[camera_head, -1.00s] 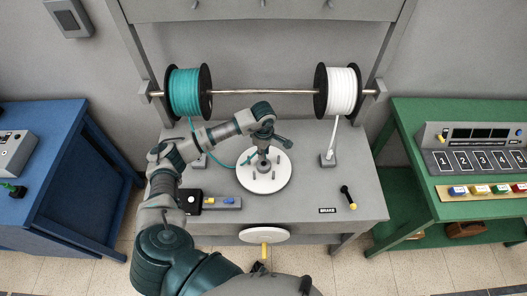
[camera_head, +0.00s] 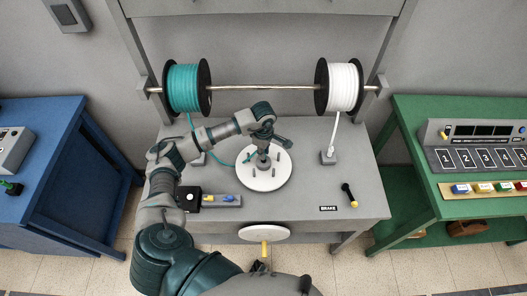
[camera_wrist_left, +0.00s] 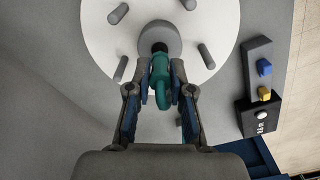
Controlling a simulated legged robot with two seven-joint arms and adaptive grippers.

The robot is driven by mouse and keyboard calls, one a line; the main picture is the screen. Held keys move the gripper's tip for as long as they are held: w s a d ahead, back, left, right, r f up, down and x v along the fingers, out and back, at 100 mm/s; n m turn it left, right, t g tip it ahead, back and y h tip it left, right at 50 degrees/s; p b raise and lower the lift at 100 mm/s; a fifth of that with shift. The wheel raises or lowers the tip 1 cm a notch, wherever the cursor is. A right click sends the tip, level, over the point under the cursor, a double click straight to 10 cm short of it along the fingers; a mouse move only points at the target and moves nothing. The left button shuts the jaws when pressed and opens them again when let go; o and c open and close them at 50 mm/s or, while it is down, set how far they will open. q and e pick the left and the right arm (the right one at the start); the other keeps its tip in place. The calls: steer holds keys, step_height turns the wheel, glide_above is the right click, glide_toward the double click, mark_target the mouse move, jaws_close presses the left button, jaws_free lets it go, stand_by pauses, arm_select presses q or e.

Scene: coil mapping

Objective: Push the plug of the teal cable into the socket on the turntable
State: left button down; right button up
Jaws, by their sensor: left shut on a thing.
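The turntable is a white disc (camera_head: 277,181) on the grey bench, with a grey central hub and several short grey pegs. It fills the top of the left wrist view (camera_wrist_left: 220,50). My left gripper (camera_head: 263,149) is over the disc's middle. In the left wrist view its fingers (camera_wrist_left: 159,82) are shut on the teal plug (camera_wrist_left: 160,72). The plug's dark front end meets the grey hub (camera_wrist_left: 160,36); how deep it sits, I cannot tell. The teal cable (camera_head: 222,163) runs left from the gripper toward the teal spool (camera_head: 185,89). My right gripper is not in view.
A white spool (camera_head: 342,88) shares the rod with the teal one. A small box with blue and yellow buttons (camera_head: 222,201) sits left of the disc's front. A black lever (camera_head: 347,193) stands by the BRAKE label at right. Blue and green tables flank the bench.

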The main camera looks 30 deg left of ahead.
arm_select(q)
steer(key=shift+f+b, duration=0.9)
steer(key=shift+f, duration=0.2)
stand_by(1.0)
steer(key=c, duration=1)
jaws_free()
steer(key=shift+o, duration=0.2)
steer(key=shift+r, duration=0.1)
step_height(320, 180, up, 12)
steer(key=shift+a+f, duration=0.1)
steer(key=shift+f, duration=0.1)
